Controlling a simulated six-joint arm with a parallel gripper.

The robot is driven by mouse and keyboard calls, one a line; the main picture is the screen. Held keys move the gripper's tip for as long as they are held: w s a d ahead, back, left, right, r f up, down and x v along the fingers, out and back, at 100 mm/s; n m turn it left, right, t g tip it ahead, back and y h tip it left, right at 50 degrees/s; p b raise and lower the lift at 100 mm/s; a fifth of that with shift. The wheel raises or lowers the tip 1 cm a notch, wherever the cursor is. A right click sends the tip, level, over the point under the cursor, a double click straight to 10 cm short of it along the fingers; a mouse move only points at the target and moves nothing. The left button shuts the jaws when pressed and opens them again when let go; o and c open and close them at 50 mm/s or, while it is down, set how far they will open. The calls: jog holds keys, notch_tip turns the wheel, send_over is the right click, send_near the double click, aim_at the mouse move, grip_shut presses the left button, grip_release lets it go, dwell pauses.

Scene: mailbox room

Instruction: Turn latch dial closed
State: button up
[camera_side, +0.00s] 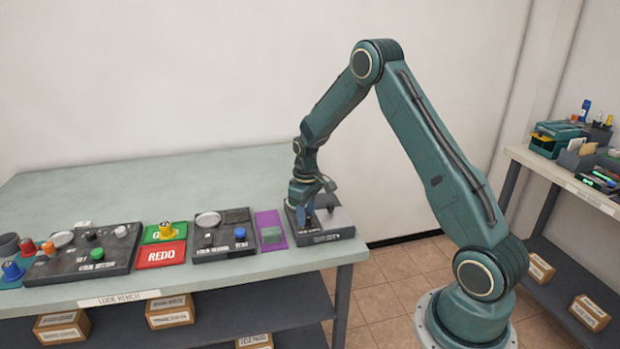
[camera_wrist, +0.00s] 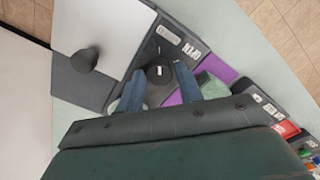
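The latch dial (camera_wrist: 159,72) is a small dark round knob with a white mark, on a dark grey panel (camera_side: 325,238) at the right end of the bench. White lettering that reads OPEN (camera_wrist: 195,52) is beside it in the wrist view. My gripper (camera_wrist: 159,67) points down over the panel, with its two blue fingers apart and the dial between their tips. A narrow gap seems to show on either side of the dial; contact is not clear. In the side view my gripper (camera_side: 307,217) hides the dial.
A light plate with a black knob (camera_wrist: 85,60) is on the same panel. A purple mat with a grey-green block (camera_side: 271,235) lies left of it.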

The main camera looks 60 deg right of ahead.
notch_tip(320, 180, up, 14)
dwell(0.7)
jog(key=s+a+r+t, duration=0.3)
jog(key=s+a+r, duration=0.8)
jog(key=a+r, duration=0.2)
jog(key=s+a+t, duration=0.1)
jog(key=s+a, duration=0.2)
jog(key=s, duration=0.4)
jog(key=s+a+t, duration=0.1)
jog(key=s+a, duration=0.3)
jog(key=s, duration=0.4)
jog(key=shift+s+f+t, duration=0.2)
jog(key=shift+t, duration=0.1)
jog(key=shift+a, duration=0.1)
